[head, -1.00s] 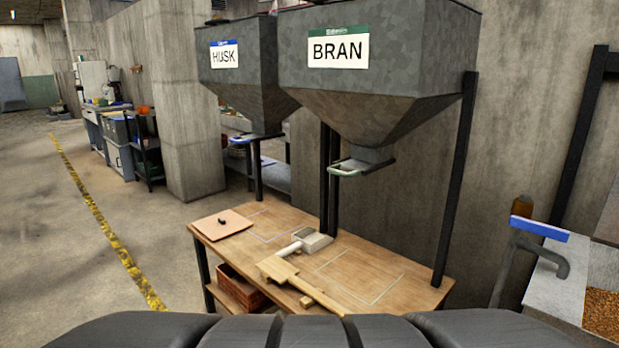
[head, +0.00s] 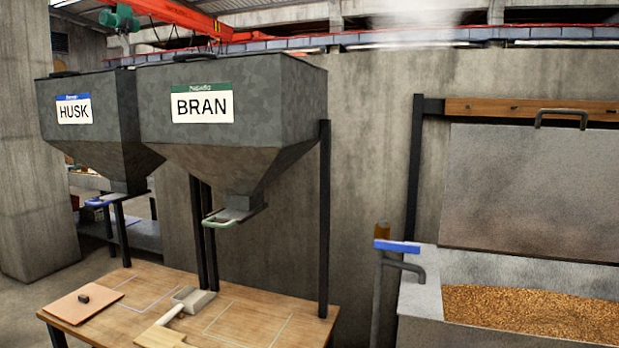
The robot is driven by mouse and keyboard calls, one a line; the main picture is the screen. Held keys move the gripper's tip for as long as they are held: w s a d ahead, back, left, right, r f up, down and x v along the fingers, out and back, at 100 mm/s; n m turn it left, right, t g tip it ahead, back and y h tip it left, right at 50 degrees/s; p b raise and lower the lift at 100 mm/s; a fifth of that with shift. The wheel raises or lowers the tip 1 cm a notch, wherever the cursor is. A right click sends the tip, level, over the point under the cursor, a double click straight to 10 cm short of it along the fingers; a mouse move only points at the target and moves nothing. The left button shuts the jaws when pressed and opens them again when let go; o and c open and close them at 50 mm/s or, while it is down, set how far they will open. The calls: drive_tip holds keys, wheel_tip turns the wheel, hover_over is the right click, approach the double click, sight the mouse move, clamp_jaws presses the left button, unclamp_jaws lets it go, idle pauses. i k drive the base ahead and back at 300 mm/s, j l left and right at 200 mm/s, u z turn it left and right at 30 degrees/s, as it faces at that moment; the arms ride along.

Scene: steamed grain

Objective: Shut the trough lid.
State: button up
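The trough (head: 420,300) is a grey metal bin at the lower right, cut off by the right and bottom edges, with golden-brown grain (head: 530,312) inside. Its lid (head: 540,190) is a large grey panel standing raised against the wall behind the trough, so the trough is open. A dark handle (head: 562,113) sits at the lid's top edge, in front of a wooden rail (head: 500,108). The lid's right side runs out of view. My gripper is not in view.
A wooden table (head: 300,318) stands left of the trough with a scoop (head: 190,298) and a board (head: 82,304). The BRAN hopper (head: 250,110) and HUSK hopper (head: 85,140) hang above it. A blue-topped lever (head: 397,246) and pipe stand at the trough's left end.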

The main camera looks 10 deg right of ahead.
sight(536, 190)
drive_tip(key=z, duration=1.75)
